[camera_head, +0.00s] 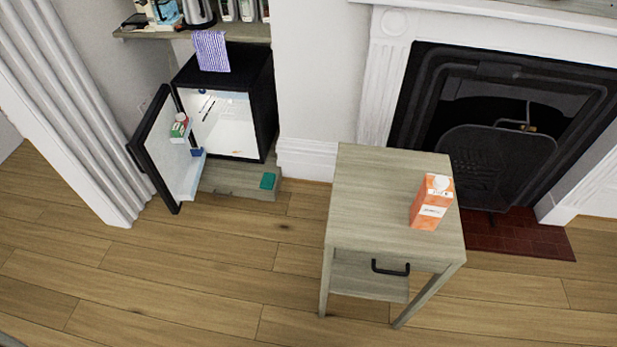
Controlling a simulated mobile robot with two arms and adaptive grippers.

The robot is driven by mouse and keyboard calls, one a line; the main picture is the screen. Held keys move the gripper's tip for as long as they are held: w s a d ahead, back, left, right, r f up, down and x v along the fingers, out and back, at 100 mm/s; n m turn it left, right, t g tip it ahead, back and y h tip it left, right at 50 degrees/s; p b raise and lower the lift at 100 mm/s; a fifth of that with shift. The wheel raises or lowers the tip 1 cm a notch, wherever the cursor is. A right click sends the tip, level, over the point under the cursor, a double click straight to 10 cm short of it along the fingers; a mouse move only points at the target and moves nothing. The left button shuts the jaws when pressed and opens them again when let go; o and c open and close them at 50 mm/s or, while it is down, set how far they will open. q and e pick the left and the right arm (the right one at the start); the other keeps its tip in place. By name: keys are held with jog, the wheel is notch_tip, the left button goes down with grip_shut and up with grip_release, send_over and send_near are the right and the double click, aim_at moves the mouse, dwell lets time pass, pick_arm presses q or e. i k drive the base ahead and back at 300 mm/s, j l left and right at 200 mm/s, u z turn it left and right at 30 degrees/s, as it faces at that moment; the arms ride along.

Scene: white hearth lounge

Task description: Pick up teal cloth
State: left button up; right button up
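A small teal cloth (268,181), which looks folded into a block, lies on the low wooden ledge in front of the small fridge, near the ledge's right end. Nothing covers it. Neither of my grippers shows in the head view.
The black mini fridge (264,103) stands with its door (163,151) swung open to the left, cartons in the door. A wooden side table (370,180) bearing an orange carton (432,202) stands right of the cloth. Wooden floor (200,270) in front is clear.

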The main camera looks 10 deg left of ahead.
aim_at(268, 180)
jog(key=i+j+z, duration=0.25)
jog(key=j, duration=0.15)
jog(key=i+j+z, duration=0.2)
jog(key=j, duration=0.2)
jog(key=i+j+z, duration=0.1)
jog(key=j+z, duration=0.15)
jog(key=j, duration=0.2)
jog(key=i+j+z, duration=0.1)
jog(key=j+z, duration=0.15)
jog(key=j, duration=0.2)
jog(key=j+z, duration=0.2)
jog(key=j, duration=0.3)
